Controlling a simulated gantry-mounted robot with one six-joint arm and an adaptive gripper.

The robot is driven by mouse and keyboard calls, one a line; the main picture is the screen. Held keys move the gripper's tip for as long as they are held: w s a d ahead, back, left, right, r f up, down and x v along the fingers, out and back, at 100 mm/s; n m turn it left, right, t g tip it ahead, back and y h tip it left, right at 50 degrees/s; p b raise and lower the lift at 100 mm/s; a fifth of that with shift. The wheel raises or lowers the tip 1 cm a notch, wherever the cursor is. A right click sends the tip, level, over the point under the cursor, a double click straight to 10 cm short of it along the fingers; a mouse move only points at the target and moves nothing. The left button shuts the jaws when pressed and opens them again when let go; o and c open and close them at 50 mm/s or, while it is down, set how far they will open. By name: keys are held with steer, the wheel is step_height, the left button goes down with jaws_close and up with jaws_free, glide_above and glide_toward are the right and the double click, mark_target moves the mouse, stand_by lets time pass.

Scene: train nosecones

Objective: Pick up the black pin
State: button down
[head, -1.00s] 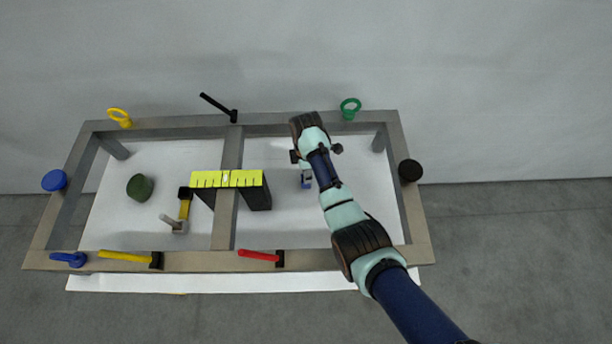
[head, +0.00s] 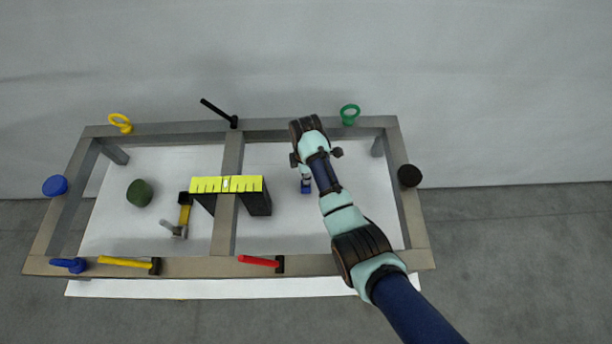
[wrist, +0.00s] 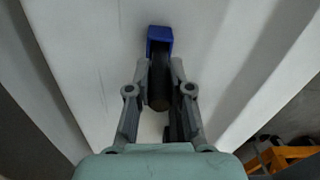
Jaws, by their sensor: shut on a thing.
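My gripper (wrist: 159,75) is shut on a dark, rounded pin (wrist: 158,92), with a grey finger on either side of it. A blue piece (wrist: 159,38) sits at the pin's far end; I cannot tell if it is joined to it. In the head view my gripper (head: 306,174) points down inside the right bay of the metal frame, and the blue piece shows below it (head: 306,188). The pin is mostly hidden there. A separate black stick with a thicker end (head: 218,112) lies on the frame's back rail, well left of my gripper.
The metal frame (head: 310,266) surrounds the work area. A green ring (head: 349,114), black knob (head: 410,175) and red-handled piece (head: 258,260) are on the rails. The right bay's white floor is largely clear.

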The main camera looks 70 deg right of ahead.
step_height(320, 180, up, 19)
steer(key=p, duration=0.8)
